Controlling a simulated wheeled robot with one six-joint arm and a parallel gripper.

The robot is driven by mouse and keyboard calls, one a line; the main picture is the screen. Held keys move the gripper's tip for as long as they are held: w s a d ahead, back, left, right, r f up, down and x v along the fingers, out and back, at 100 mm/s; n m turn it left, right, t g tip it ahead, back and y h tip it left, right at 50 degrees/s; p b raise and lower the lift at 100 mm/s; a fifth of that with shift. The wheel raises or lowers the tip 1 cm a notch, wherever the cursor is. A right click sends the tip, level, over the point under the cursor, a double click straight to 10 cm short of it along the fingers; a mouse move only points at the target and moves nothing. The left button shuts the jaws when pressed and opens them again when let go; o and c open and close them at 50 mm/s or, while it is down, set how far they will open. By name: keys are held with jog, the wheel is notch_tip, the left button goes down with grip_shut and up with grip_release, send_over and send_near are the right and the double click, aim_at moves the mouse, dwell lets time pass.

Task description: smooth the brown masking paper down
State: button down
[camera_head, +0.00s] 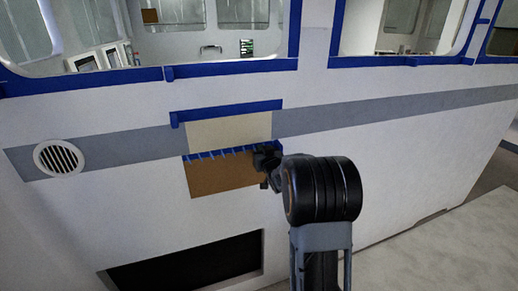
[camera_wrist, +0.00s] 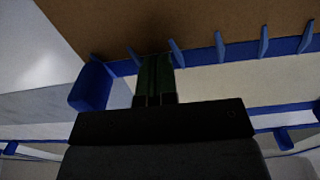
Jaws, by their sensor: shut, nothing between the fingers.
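The brown masking paper (camera_head: 218,176) is a flat-looking rectangle on the white wall, below a blue strip with several short tabs (camera_head: 215,154). A cream panel (camera_head: 230,131) is above that strip. My gripper (camera_head: 263,166) is at the right end of the strip and covers the paper's upper right corner. In the wrist view the brown paper (camera_wrist: 190,22) fills the top, with the blue strip (camera_wrist: 235,53) along its edge. The shut, empty fingers (camera_wrist: 155,76) overlap the strip near its blue end piece (camera_wrist: 91,86). I cannot tell whether they touch the wall.
A blue band (camera_head: 228,112) runs above the cream panel. A dark rectangular opening (camera_head: 190,266) is in the wall below the paper. A round vent (camera_head: 59,159) is at the left. Blue-edged windows are above. Pale floor (camera_head: 440,245) is open at the right.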

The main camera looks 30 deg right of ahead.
aim_at(247, 149)
jog(key=shift+w+a+f+b, duration=0.1)
jog(key=shift+w+a+b, duration=0.05)
jog(key=shift+a+b, duration=0.35)
jog(key=shift+w+a+f+b, duration=0.1)
jog(key=shift+a+b, duration=0.25)
jog(key=shift+a, duration=0.15)
jog(key=shift+w+a+r+b, duration=0.1)
jog(key=shift+a+b, duration=0.35)
jog(key=shift+a, duration=0.15)
jog(key=shift+a+r, duration=0.15)
jog(key=shift+w+a+b, duration=0.2)
jog(key=shift+a+b, duration=0.4)
jog(key=shift+b, duration=0.1)
jog(key=shift+s, duration=0.2)
